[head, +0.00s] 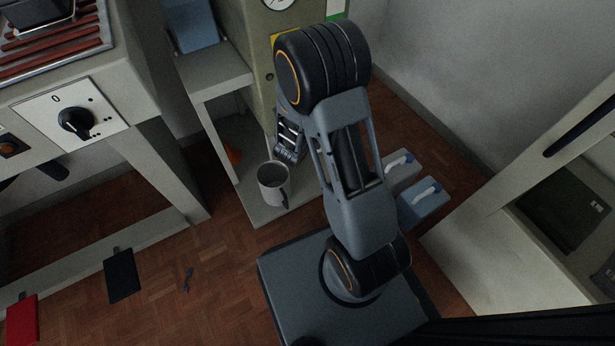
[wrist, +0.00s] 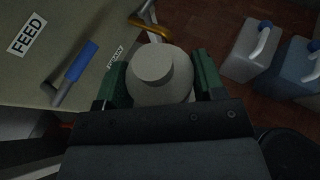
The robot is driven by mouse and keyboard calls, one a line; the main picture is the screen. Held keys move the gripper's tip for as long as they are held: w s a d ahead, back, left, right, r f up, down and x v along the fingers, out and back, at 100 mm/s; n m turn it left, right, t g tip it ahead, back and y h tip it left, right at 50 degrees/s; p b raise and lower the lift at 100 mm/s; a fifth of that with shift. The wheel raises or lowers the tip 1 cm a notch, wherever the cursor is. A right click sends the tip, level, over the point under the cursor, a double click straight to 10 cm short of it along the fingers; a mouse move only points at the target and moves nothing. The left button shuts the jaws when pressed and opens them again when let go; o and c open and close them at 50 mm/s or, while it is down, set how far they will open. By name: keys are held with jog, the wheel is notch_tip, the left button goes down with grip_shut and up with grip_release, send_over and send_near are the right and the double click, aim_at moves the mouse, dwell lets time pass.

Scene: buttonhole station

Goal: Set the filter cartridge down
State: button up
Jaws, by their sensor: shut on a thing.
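The filter cartridge (wrist: 162,78) is a pale grey rounded body with a narrower round top, seen in the wrist view. My gripper (wrist: 160,74) is shut on it, with one green finger at each side. The cartridge is held beside the olive cabinet (wrist: 75,70), which carries a FEED label and a blue-handled lever. Whether the cartridge touches the cabinet cannot be told. In the head view my own arm hides the gripper's tips and the cartridge.
A grey mug (head: 272,184) stands on the low shelf (head: 258,212) below my arm. A grey canister (head: 402,170) and a blue canister (head: 424,202) stand on the floor at right. A blue container (head: 190,25) sits on the upper shelf (head: 215,72).

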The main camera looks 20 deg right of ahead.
jog(key=s+d+f+m+g+h, duration=0.1)
jog(key=s+d+f+m+g, duration=0.2)
jog(key=s+d+m+g, duration=0.3)
jog(key=s+d+f+m+g+h, duration=0.1)
jog(key=s+d+f+m+g, duration=0.2)
jog(key=s+m+g, duration=0.5)
jog(key=s+a+f+m+g+y+p, duration=0.1)
jog(key=s+a+f+m+g+y, duration=0.1)
jog(key=s+a+m+g+y, duration=0.25)
jog(key=s+a+f+m+g+y+p, duration=0.1)
jog(key=s+f+m+g+y, duration=0.1)
jog(key=s+m+g+y, duration=0.35)
jog(key=w+a+f+m+t+y, duration=0.1)
jog(key=w+a+m+t+y, duration=0.25)
jog(key=m+t+y, duration=0.4)
jog(key=w+a+f+m+t+y, duration=0.2)
jog(key=w+a+m+t+y, duration=0.15)
jog(key=m+y, duration=0.55)
jog(key=w+d+f+m+t+h+p, duration=0.1)
jog(key=w+d+m+t+h, duration=0.1)
jog(key=w+d+m+t, duration=0.3)
jog(key=w+d+f+m+t+h, duration=0.1)
jog(key=w+d+m+t+h, duration=0.1)
jog(key=w+m+t, duration=0.4)
jog(key=w+a+f+m+t+b, duration=0.1)
jog(key=w+a+f+t+b, duration=0.1)
jog(key=w+f+b, duration=0.7)
jog(key=shift+w+a+f, duration=0.8)
jog(key=shift+w+f, duration=0.25)
jog(key=shift+f, duration=0.95)
